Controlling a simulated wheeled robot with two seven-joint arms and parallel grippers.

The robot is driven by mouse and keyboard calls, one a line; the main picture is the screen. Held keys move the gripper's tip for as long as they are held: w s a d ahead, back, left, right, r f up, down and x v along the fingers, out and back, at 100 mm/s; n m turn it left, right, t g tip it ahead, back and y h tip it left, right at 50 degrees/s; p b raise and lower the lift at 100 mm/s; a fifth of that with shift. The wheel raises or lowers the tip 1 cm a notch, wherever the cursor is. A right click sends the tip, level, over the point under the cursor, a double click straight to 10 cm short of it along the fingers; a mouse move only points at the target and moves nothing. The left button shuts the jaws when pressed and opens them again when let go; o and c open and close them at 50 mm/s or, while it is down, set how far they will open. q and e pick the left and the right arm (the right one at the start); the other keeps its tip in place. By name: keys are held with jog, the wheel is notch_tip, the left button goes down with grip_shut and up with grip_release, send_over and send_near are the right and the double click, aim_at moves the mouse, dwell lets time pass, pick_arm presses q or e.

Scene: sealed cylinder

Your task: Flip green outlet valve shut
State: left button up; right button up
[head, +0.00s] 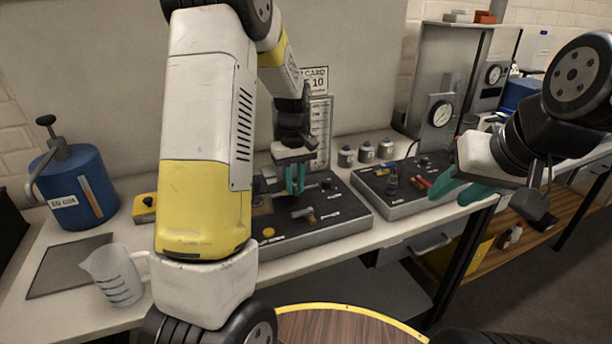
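I cannot make out a green valve handle; the teal fingers of my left gripper (295,180) cover part of the left control panel (340,221). That gripper points down over the panel's back half. Its fingers look close together, and I cannot tell whether they are shut or touch anything. A grey lever valve (304,213) and a yellow knob (268,232) show on the panel in front of it. My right gripper (459,188) is open and empty, at the front right of the right control panel (402,208), which bears a red handle (421,182).
A blue canister (83,188), a clear measuring jug (114,274) and a dark mat (72,266) are on the bench at left. A gauge (440,113) rises behind the right panel. A round wooden top (345,325) is below.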

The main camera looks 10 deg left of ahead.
aim_at(295, 190)
pick_arm(q)
jog(key=shift+o, duration=1)
jog(key=shift+r, duration=3.9)
jog(key=s+d+r+m+t+h, duration=0.1)
jog(key=s+r+m+t, duration=0.2)
jog(key=s, duration=0.9)
jog(key=s+d+r+m+t+h, duration=0.1)
jog(key=s+d+r+m+t, duration=0.1)
jog(key=s+r, duration=0.6)
jog(key=s+m+t, duration=0.1)
jog(key=s+m, duration=0.1)
jog(key=s, duration=0.2)
jog(key=shift+d, duration=0.1)
